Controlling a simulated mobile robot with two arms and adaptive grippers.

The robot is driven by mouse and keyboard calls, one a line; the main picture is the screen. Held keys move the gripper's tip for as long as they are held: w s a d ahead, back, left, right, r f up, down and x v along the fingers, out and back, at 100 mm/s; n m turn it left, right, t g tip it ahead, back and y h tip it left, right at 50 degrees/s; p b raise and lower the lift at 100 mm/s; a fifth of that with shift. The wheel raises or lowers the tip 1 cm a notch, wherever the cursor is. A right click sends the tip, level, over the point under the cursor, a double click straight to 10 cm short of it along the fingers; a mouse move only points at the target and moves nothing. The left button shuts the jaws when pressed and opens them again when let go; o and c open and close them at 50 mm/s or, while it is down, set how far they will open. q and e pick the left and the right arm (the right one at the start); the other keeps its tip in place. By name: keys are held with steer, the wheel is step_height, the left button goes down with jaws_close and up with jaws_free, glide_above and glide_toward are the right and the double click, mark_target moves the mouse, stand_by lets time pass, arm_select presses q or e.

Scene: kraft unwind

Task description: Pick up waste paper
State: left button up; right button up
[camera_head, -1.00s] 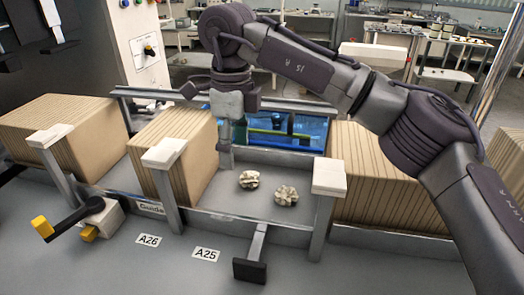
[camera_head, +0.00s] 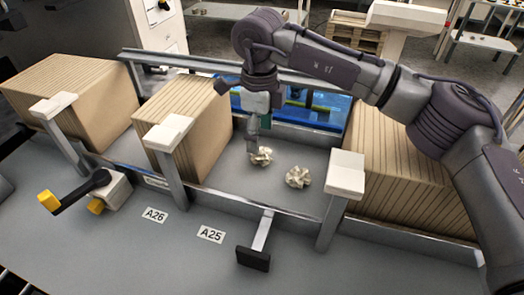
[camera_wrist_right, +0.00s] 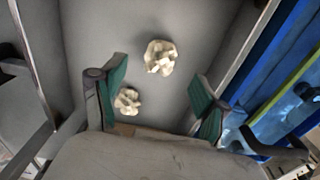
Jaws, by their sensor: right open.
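Two crumpled pale paper balls lie on the grey floor of an empty bay. The left paper ball (camera_head: 261,156) is right by my right gripper (camera_head: 256,133), and the right paper ball (camera_head: 298,177) lies a little apart. In the right wrist view, one paper ball (camera_wrist_right: 160,57) lies ahead of the fingers, beyond the gap. The other paper ball (camera_wrist_right: 128,101) shows near the left finger. My right gripper (camera_wrist_right: 155,97) is open with nothing between its green-padded fingers, pointing down above the bay floor. My left gripper is not in view.
Striped brown cardboard stacks flank the bay: one on the left (camera_head: 187,120) and one on the right (camera_head: 400,170). White-capped posts (camera_head: 344,174) and a front rail bound it. A black-ended lever (camera_head: 253,258) sticks out in front. A blue panel (camera_head: 300,107) stands behind.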

mark_target(262, 150)
step_height(262, 150, down, 5)
steer(key=p, duration=0.3)
steer(key=shift+d+r, duration=0.15)
steer(key=shift+r, duration=0.05)
steer(key=shift+f, duration=0.45)
steer(key=c, duration=0.8)
